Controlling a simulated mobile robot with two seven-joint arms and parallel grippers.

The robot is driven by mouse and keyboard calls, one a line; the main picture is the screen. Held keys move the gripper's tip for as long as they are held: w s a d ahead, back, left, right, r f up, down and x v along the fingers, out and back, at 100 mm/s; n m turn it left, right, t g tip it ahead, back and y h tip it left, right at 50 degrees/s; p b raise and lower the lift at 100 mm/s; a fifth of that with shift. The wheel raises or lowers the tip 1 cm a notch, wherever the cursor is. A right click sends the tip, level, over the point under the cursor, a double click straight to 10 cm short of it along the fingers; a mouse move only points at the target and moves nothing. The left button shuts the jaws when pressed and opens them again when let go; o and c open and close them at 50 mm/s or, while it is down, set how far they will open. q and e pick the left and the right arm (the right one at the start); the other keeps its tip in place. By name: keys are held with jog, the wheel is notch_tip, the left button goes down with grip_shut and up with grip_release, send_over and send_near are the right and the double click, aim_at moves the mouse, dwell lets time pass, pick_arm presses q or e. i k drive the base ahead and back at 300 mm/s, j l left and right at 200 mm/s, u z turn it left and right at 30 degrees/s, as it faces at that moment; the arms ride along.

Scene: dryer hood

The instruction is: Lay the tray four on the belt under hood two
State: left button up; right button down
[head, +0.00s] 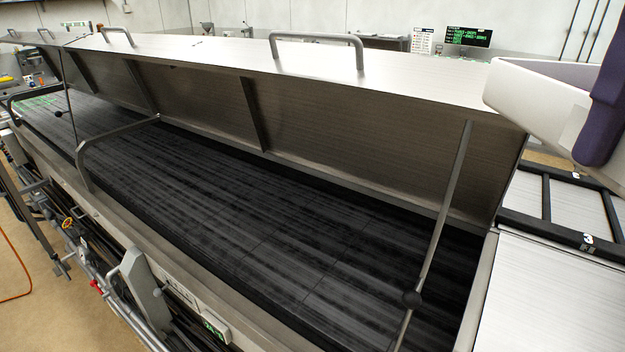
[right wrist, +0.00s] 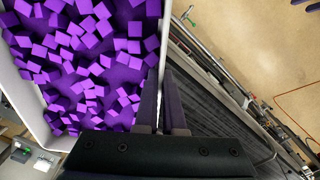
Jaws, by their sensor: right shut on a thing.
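A white tray (right wrist: 153,55) full of purple cubes fills the upper left of the right wrist view. My right gripper (right wrist: 163,105) is shut on the tray's side wall. In the head view the tray (head: 535,100) is at the right edge, up in the air beside the raised hood's end, with my dark purple right gripper (head: 603,115) at it. No number shows on the tray. The black belt (head: 270,230) runs bare under the raised steel hood (head: 330,120). I cannot read which hood is number two. My left gripper is not in view.
A thin prop rod (head: 440,220) slants up from the belt's front edge to the hood. A bent handle bar (head: 110,132) stands farther left. Black frames (head: 565,205) lie on a steel surface at the right. Pipes and valves (head: 95,270) line the machine's front.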

aim_at(260, 240)
jog(key=i+j, duration=0.1)
jog(key=j, duration=0.35)
jog(key=i+j, duration=0.1)
jog(key=j, duration=0.35)
jog(key=i+j, duration=0.1)
jog(key=j, duration=0.3)
jog(key=i+j+u, duration=0.1)
jog(key=j, duration=0.35)
jog(key=i+j, duration=0.25)
jog(key=j, duration=0.15)
jog(key=i+j, duration=0.25)
jog(key=j, duration=0.15)
jog(key=i+l+z, duration=0.2)
jog(key=i, duration=0.25)
